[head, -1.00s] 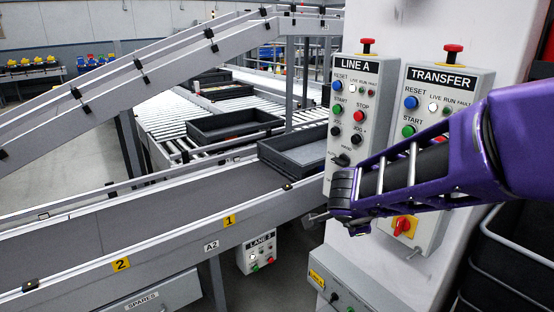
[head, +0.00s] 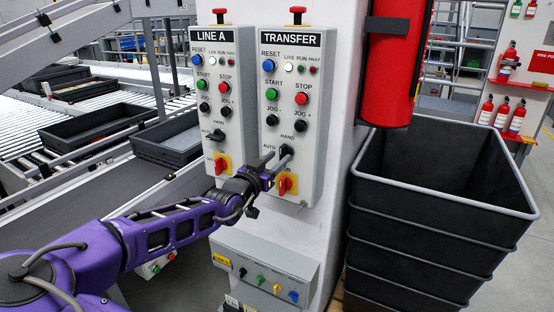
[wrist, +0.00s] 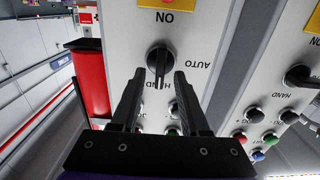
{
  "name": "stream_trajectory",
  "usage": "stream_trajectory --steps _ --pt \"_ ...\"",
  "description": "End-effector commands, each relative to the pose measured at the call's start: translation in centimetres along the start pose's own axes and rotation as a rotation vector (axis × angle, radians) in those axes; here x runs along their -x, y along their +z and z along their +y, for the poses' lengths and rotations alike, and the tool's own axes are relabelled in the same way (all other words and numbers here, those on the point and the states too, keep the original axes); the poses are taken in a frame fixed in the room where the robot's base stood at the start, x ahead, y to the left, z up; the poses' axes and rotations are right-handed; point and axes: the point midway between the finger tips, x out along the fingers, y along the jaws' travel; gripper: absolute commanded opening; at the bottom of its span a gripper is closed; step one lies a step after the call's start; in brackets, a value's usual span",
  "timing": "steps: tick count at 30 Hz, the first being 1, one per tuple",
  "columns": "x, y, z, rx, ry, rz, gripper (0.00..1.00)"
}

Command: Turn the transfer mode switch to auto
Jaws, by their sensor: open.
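The TRANSFER panel (head: 292,75) is a light grey box on the pillar. In the wrist view, which is upside down, its black mode knob (wrist: 159,61) sits between AUTO and HAND labels. The knob's handle points toward HAND, with AUTO off to the picture's right. My gripper (head: 277,160) is in front of the panel's lower half and largely hides the knob in the head view. In the wrist view my gripper (wrist: 155,78) is open, one finger on each side of the knob's handle. I cannot tell whether either finger touches it.
The similar LINE A panel (head: 215,100) is close on the left. A red-and-yellow rotary switch (head: 286,184) is just below my gripper. A grey control box (head: 265,272) is lower down.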

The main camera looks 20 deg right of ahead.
Motion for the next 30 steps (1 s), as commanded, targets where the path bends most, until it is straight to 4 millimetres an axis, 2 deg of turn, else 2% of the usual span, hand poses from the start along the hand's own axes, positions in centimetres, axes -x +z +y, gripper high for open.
stream_trajectory --steps 6,14,17,22,30 --pt "-1.39 -0.03 0.03 -0.001 0.0 0.001 0.45" --pt "-1.45 -0.04 -0.02 0.0 -0.001 0.001 0.45" --pt "-1.44 -0.04 -0.02 0.0 -0.001 0.001 0.31" --pt "-1.43 -0.03 -0.02 0.0 -0.001 0.001 0.0" --pt "-1.43 -0.02 -0.01 0.001 -0.001 0.001 0.0"
